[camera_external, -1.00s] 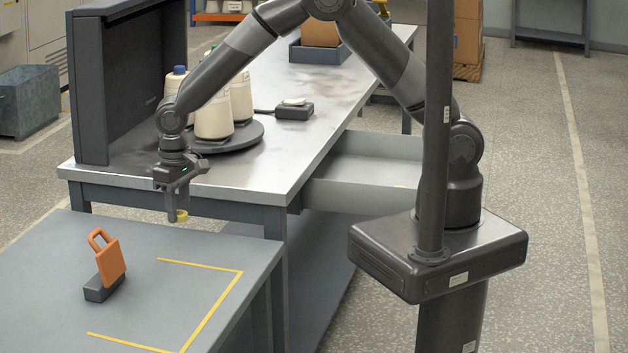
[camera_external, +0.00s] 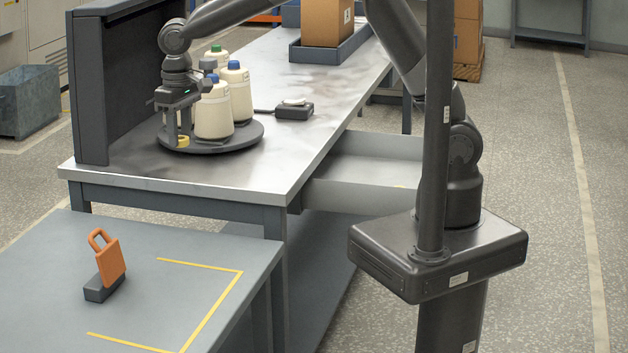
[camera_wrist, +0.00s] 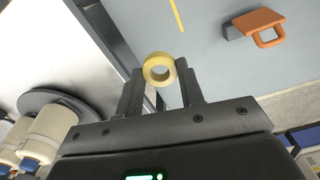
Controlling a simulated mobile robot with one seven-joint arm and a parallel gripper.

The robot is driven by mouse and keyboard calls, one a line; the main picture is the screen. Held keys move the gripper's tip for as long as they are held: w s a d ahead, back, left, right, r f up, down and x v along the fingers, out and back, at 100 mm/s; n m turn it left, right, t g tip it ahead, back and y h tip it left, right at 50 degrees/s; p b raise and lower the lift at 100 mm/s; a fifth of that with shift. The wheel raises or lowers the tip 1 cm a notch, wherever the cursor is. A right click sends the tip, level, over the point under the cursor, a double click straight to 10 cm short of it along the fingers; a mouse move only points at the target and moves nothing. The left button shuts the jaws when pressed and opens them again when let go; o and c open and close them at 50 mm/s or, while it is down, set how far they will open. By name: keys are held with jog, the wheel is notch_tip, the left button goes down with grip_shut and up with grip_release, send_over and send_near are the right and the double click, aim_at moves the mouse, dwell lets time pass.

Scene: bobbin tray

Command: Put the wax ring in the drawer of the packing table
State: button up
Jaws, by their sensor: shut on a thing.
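The wax ring (camera_external: 183,141) is small and yellow. My gripper (camera_external: 178,138) is shut on it, and in the wrist view the ring (camera_wrist: 160,69) sits between the two fingertips (camera_wrist: 161,77). In the external view my gripper appears in front of the left part of the round dark turntable; the wrist view shows the turntable off to the left side. The packing table (camera_external: 190,183) has a metal top. Its drawer (camera_external: 365,170) stands pulled out on the right side. A small yellow spot shows in the drawer near its front, too small to identify.
A dark upright panel (camera_external: 88,90) borders the left. The near grey table (camera_external: 180,240) holds an orange padlock-like object (camera_external: 110,262).

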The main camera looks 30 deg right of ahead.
jog(key=w+d+r+m, duration=0.3)
jog(key=w+d+m, duration=0.1)
jog(key=w+d, duration=1.2)
jog(key=w+d+m, duration=0.5)
jog(key=w+d, duration=0.8)
jog(key=d, duration=0.5)
jog(key=m, duration=0.9)
send_over(401, 169)
notch_tip(401, 169, down, 32)
jog(key=shift+s+r, duration=0.1)
